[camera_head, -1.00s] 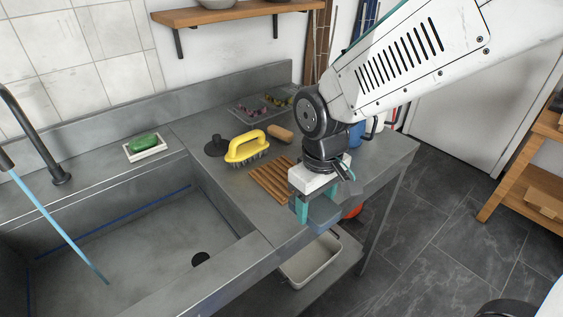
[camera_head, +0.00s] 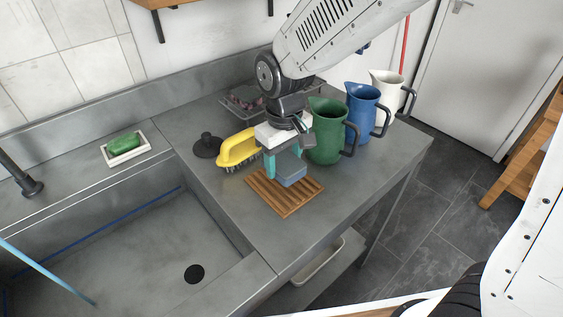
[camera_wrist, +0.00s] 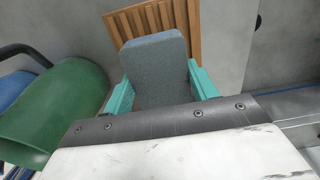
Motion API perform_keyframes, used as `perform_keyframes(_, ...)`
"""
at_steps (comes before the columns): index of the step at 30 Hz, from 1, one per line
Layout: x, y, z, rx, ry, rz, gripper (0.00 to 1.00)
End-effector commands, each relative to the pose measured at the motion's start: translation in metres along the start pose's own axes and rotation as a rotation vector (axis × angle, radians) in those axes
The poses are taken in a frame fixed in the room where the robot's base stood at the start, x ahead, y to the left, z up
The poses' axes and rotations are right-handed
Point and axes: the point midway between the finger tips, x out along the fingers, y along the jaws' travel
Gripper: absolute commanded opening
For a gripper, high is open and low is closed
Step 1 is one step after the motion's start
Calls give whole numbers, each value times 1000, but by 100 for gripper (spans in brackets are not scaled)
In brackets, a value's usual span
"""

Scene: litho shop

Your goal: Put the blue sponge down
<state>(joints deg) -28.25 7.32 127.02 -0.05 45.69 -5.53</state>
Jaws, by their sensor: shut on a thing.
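The blue sponge (camera_head: 291,170) is a grey-blue block held between the teal fingers of my gripper (camera_head: 283,168). In the head view it is over the back right part of the slatted wooden rack (camera_head: 268,196); I cannot tell whether it touches the slats. In the wrist view the sponge (camera_wrist: 155,70) sits between both fingertips (camera_wrist: 160,92), with the wooden rack (camera_wrist: 122,24) behind it. My gripper is shut on the sponge. The sponge hides part of the rack.
A green jug (camera_head: 326,133) stands close right of my gripper, with a blue jug (camera_head: 361,112) and a white jug (camera_head: 388,92) beyond. A yellow brush (camera_head: 238,149) is close on the left. The sink (camera_head: 150,245) opens at left. The counter in front of the rack is bare.

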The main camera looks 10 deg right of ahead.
Motion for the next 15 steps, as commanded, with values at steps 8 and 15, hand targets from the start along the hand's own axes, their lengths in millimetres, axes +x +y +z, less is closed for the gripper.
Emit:
perform_keyframes(8,30,-2,-1,-3,-2,0,32)
perform_keyframes(15,35,-2,-1,-4,1,0,32)
